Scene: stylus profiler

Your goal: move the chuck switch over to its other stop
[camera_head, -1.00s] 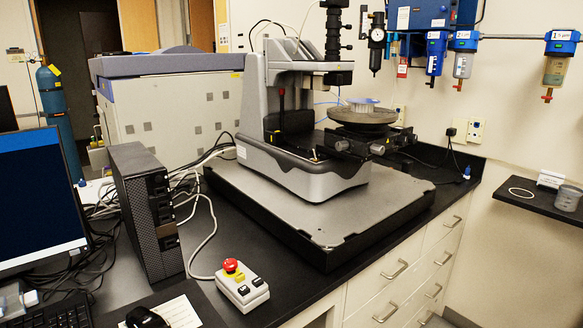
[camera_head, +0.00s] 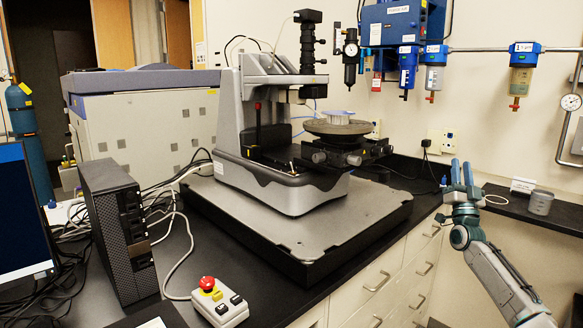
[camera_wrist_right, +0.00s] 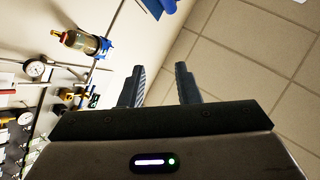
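The stylus profiler (camera_head: 290,190) stands on a grey plate on the black bench, with a round grey chuck (camera_head: 338,128) on its stage. I cannot tell for sure which part is the chuck switch. A small upright black part with a red tip (camera_head: 258,106) is at the profiler's left column. My right gripper (camera_head: 461,172) is right of the profiler, fingers pointing up, far from the chuck. In the right wrist view its two fingers (camera_wrist_right: 160,88) stand apart with nothing between them. My left gripper is not in view.
A white control box (camera_head: 219,303) with a red button and black rockers sits at the bench front. A black computer tower (camera_head: 120,230) stands left. Wall regulators (camera_head: 435,62) hang at upper right.

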